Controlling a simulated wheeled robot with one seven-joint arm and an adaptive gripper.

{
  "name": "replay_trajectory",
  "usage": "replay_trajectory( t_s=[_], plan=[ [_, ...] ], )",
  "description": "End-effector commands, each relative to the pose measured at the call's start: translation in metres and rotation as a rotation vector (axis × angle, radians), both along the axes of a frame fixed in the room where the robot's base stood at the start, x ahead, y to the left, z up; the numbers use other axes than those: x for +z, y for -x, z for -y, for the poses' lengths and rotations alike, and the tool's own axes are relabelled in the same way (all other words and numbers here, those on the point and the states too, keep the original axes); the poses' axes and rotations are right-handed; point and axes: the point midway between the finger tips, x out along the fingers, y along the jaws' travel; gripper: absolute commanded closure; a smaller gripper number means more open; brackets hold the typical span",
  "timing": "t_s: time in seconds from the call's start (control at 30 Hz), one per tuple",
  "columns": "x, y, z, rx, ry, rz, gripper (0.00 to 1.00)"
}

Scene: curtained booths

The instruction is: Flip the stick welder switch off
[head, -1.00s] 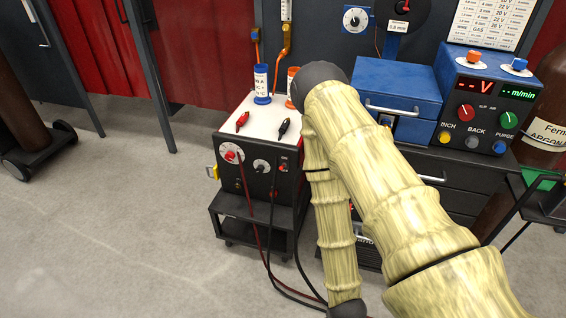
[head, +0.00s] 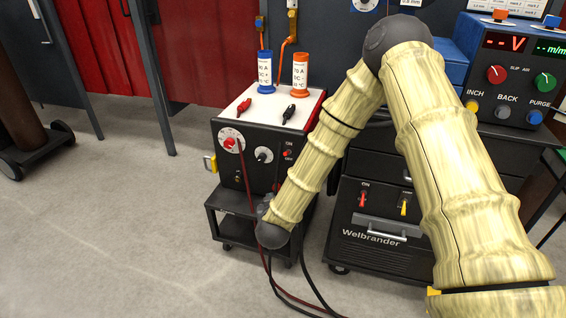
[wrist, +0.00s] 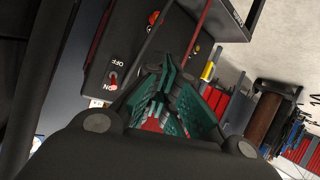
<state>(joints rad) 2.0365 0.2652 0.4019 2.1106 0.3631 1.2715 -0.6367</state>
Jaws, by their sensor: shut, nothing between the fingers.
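The stick welder is a black box with a white top (head: 245,105), standing on a low black cart. Its small red switch (head: 287,153) sits at the right of the front panel, under an ON mark. In the wrist view the switch (wrist: 114,84) shows upside down at the left, its red lever seeming to lean toward ON. My gripper (wrist: 167,72) is shut and empty, with green finger pads, beside the switch in that picture and apart from it. In the head view my arm hides most of the gripper, low before the welder's right front.
Red and black cables hang from the welder's front. A dark Welbrander cabinet (head: 375,240) with red and yellow switches stands to the right. Blue and orange canisters (head: 300,75) and two clamps rest on the welder's top. Open grey floor (head: 110,240) lies to the left.

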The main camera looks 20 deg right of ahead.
Motion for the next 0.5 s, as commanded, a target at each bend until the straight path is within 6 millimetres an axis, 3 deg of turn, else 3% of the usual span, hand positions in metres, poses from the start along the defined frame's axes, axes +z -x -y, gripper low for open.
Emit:
replay_trajectory(
  t_s=[0.03, 0.2, 0.4, 0.5],
  plan=[
    [0.005, -0.021, 0.003, -0.031, 0.016, 0.057, 1.00],
    [0.059, -0.069, 0.018, -0.143, 0.081, 0.200, 1.00],
    [0.110, -0.096, 0.035, -0.253, 0.135, 0.294, 1.00],
    [0.125, -0.101, 0.040, -0.286, 0.148, 0.314, 1.00]
  ],
)
